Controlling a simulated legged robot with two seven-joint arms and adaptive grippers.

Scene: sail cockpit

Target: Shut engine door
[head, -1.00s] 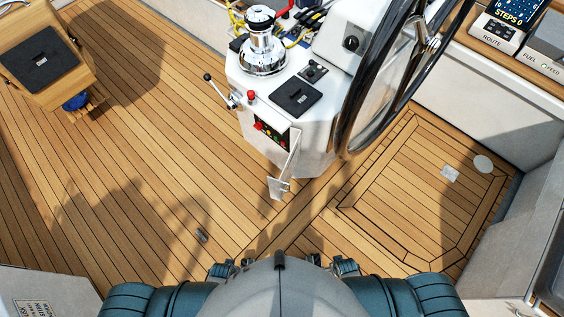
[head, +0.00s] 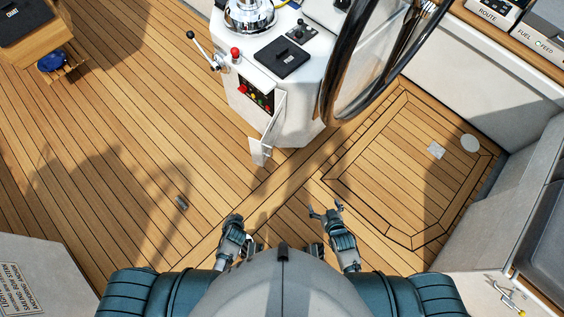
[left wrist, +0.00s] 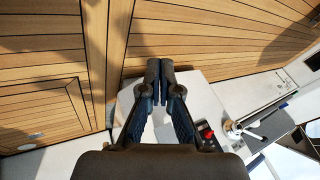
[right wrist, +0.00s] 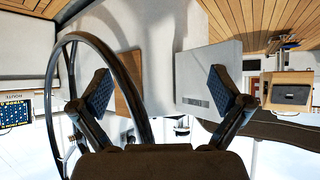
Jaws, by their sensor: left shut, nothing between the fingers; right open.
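The engine door (head: 271,133) is a small white panel on the front of the white pedestal (head: 302,110) in the head view. It stands swung out from the opening. Red, yellow and green controls (head: 255,96) show in the dark recess beside it. My left gripper (head: 233,220) is low in the head view, in front of the door and apart from it. Its fingertips meet with nothing between them in the left wrist view (left wrist: 160,63). My right gripper (head: 325,210) is open and empty, right of the left one. Its fingers are spread wide in the right wrist view (right wrist: 160,84).
A big steering wheel (head: 345,65) rises at the pedestal's right side. A lever with a black knob (head: 191,35) and a red knob (head: 235,52) stick out at its left. Bare teak floor (head: 150,150) lies between my grippers and the pedestal.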

